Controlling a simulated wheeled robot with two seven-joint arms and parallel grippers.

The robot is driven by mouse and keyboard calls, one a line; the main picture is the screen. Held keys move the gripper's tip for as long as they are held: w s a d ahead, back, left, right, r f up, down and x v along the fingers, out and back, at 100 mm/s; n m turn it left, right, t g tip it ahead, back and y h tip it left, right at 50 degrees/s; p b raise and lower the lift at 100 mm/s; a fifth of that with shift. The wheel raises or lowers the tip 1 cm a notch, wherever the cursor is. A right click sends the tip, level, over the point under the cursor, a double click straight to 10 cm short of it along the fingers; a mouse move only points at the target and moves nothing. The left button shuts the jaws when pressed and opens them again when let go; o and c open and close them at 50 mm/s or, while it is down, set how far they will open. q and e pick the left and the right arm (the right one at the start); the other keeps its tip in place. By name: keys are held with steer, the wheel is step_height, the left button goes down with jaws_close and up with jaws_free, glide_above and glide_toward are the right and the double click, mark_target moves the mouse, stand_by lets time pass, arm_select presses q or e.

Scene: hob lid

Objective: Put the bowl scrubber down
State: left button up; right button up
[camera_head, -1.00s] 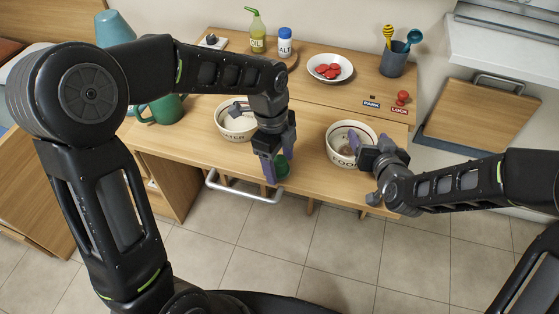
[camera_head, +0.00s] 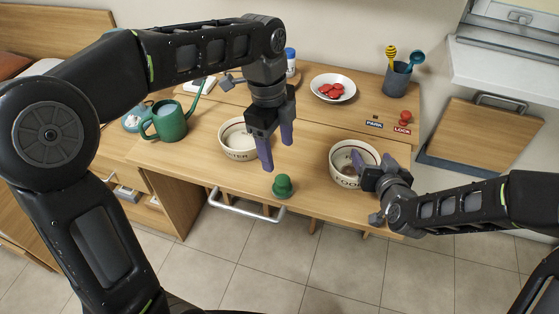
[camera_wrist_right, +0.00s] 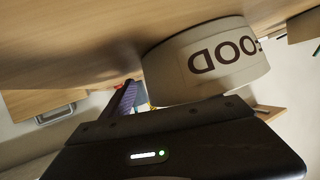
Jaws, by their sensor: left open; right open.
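The green bowl scrubber (camera_head: 283,187) stands on the wooden table close to its front edge, with nothing holding it. My left gripper (camera_head: 277,156) is open and empty above it, fingers pointing down, with a gap between the fingertips and the scrubber. My right gripper (camera_head: 366,168) is open at the near rim of the right white bowl (camera_head: 343,182). That bowl (camera_wrist_right: 215,68), lettered "FOOD", fills much of the right wrist view, with one purple finger (camera_wrist_right: 125,98) beside it. I cannot tell whether the right fingers touch the bowl.
Another white lettered bowl (camera_head: 230,150) stands behind the left gripper. A green watering can (camera_head: 168,123) is at the left. A plate of red pieces (camera_head: 332,87), a grey utensil cup (camera_head: 396,80) and a red knob (camera_head: 405,117) stand farther back. A rail handle (camera_head: 245,207) runs below the front edge.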

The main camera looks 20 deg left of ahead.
arm_select(q)
steer(key=shift+r, duration=0.4)
steer(key=shift+o, duration=0.4)
steer(key=shift+s+d+r, duration=0.1)
steer(key=shift+s+d, duration=0.1)
steer(key=shift+d, duration=0.45)
steer(key=shift+s+d+f+n+y, duration=0.15)
steer(key=shift+n+y, duration=0.2)
steer(key=shift+n, duration=1.3)
steer(key=shift+s+d+f+n+y, duration=0.15)
steer(key=shift+n+y, duration=0.2)
steer(key=shift+n, duration=1.3)
steer(key=shift+a, duration=0.1)
